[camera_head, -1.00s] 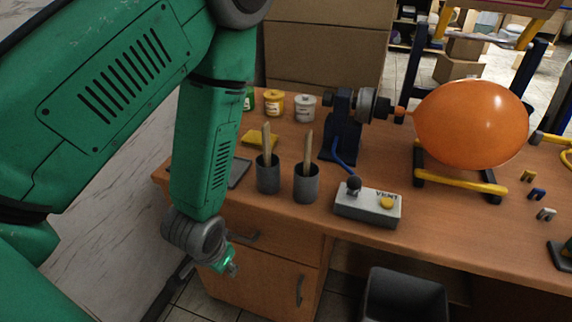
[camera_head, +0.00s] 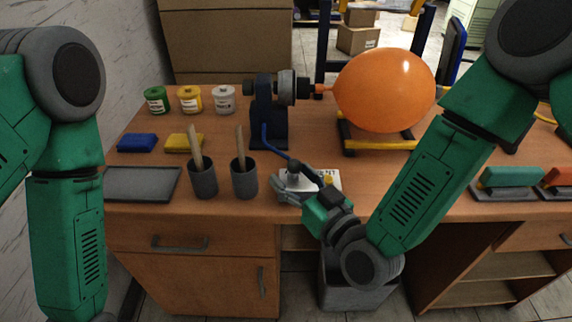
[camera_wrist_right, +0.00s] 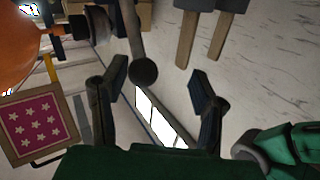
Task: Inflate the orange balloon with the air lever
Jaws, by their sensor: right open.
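The orange balloon (camera_head: 385,88) is large and round, its neck on the nozzle of the dark blue pump stand (camera_head: 265,125). It also shows in the wrist view (camera_wrist_right: 25,48). The grey control box (camera_head: 330,176), with its "VENT" label partly covered, sits at the front of the desk, joined by a blue hose. My right gripper (camera_head: 284,176) is at this box and covers much of it. In the wrist view its fingers (camera_wrist_right: 155,92) are open, with the lever's round black knob (camera_wrist_right: 143,71) between them. No grip shows. My left gripper is out of view.
Two dark cups (camera_head: 203,180) (camera_head: 244,180) with wooden sticks stand left of the box. Paint jars (camera_head: 190,99), blue and yellow pads (camera_head: 137,142) and a grey tray (camera_head: 143,184) lie further left. Green and orange-red handled blocks (camera_head: 512,178) lie at the right. A bin (camera_head: 355,285) stands below.

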